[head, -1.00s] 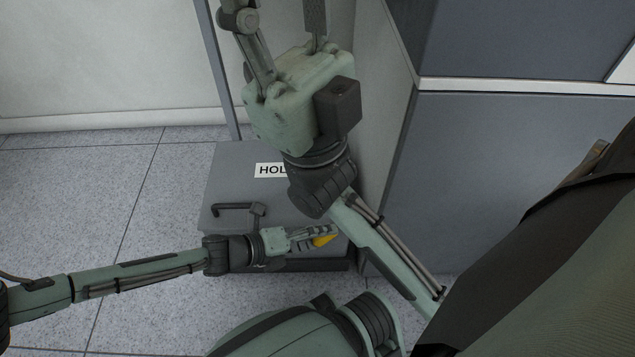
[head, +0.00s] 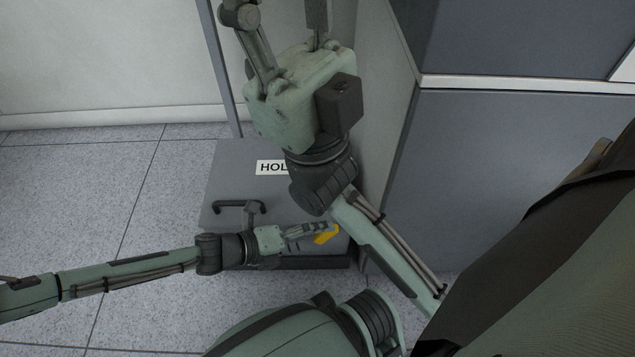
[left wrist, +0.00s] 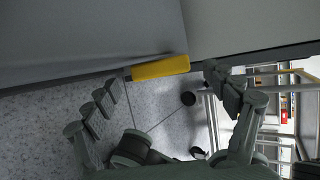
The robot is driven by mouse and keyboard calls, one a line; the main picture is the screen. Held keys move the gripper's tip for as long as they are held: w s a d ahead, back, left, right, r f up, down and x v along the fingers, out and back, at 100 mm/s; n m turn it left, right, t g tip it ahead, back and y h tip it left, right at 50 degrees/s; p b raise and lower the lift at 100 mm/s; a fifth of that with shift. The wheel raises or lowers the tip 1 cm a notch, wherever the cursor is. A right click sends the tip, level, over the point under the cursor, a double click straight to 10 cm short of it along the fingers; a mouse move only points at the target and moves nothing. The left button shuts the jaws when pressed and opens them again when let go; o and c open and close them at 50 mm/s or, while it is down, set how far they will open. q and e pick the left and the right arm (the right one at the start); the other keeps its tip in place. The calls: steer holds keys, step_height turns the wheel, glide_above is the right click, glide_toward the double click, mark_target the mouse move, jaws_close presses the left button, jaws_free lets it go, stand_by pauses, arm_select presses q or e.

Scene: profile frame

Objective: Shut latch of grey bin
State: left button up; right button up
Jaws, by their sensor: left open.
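The grey bin (head: 228,180) stands on the floor with its lid down, a white label and a dark handle (head: 240,207) on top. Its yellow latch (head: 327,236) is at the front right edge. In the left wrist view the yellow latch (left wrist: 160,67) sticks out from the bin's grey wall, ahead of the gap between my fingers. My left gripper (head: 322,229) is open beside the latch; its fingers partly cover it in the head view. My right gripper (head: 280,18) is above the bin, fingers apart, tips cut off by the frame; its arm hides part of the lid.
A grey cabinet (head: 480,170) stands close on the right and a pale panel (head: 378,110) rises beside the bin. A pale wall (head: 100,60) is behind. The tiled floor (head: 80,200) at left is clear. A wheeled metal frame (left wrist: 212,110) shows in the left wrist view.

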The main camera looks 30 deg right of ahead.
arm_select(q)
steer(key=v, duration=1)
steer(key=shift+a+r, duration=0.15)
steer(key=shift+a, duration=0.05)
steer(key=shift+c, duration=0.3)
